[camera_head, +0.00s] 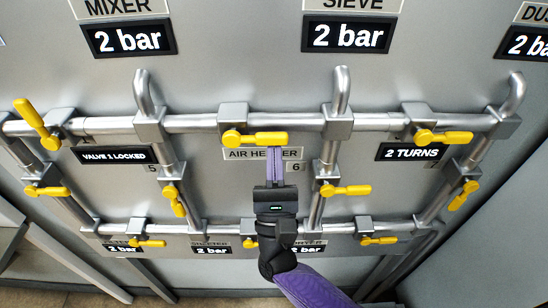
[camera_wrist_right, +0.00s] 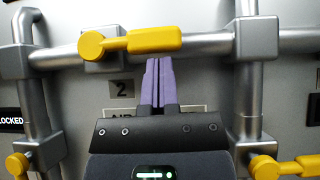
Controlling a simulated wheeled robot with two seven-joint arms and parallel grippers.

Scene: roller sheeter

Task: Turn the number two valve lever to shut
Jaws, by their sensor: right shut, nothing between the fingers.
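The number two valve lever (camera_head: 262,138) is yellow and sits on the upper pipe, its handle lying level along the pipe and pointing right. In the right wrist view the lever (camera_wrist_right: 150,41) is just above my fingertips, with a plate marked 2 (camera_wrist_right: 122,89) below its pivot. My right gripper (camera_head: 275,150) has its purple fingers shut together and empty, pointing up just below the handle. The fingers also show in the wrist view (camera_wrist_right: 160,62). I cannot tell whether they touch the handle. My left gripper is not in view.
Several other yellow levers are on the pipes, including one at upper left (camera_head: 37,124) and one at upper right (camera_head: 444,138). A display (camera_head: 114,156) reads "VALVE 1 LOCKED"; another (camera_head: 412,153) reads "2 TURNS". Vertical pipes (camera_head: 327,160) stand either side of my gripper.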

